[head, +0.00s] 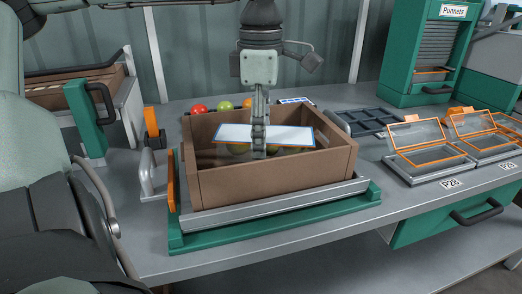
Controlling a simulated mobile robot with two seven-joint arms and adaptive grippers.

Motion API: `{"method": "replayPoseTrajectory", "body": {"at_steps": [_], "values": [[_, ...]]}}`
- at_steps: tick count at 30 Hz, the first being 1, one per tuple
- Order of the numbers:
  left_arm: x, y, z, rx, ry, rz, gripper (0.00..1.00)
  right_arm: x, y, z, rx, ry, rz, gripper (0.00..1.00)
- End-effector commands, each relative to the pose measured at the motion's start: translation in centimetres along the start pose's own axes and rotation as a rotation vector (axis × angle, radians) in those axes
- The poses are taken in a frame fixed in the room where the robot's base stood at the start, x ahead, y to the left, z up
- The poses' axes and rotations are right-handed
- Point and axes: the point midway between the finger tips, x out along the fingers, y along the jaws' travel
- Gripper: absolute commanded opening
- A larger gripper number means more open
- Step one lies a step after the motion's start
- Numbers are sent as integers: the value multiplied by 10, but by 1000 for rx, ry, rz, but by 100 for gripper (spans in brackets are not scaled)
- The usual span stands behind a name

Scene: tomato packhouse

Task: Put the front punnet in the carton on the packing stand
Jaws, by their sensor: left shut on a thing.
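The brown carton (270,182) sits open on the packing stand, which has a grey frame and a green base (275,228). My right gripper is not in view.
Orange-rimmed clear punnets (428,155) stand open on the right by labels. A dark tray (368,121) lies behind them, near a green punnet dispenser (440,60). Several tomatoes (225,105) sit behind the carton. Another brown crate (75,88) is at left.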

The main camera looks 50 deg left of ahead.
Motion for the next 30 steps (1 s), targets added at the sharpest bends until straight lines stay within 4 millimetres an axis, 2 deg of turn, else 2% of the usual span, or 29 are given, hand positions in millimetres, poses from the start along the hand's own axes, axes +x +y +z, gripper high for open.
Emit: {"method": "replayPoseTrajectory", "body": {"at_steps": [7,20,21,26,30], "values": [[32,-1,0,1,0,-2,24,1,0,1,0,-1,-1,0],[37,0,0,0,-1,1,24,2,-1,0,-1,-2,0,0],[37,0,0,0,-1,1,53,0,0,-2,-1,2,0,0],[36,0,0,0,-1,0,71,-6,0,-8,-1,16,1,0],[36,0,0,0,0,0,71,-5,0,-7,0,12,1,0]]}}
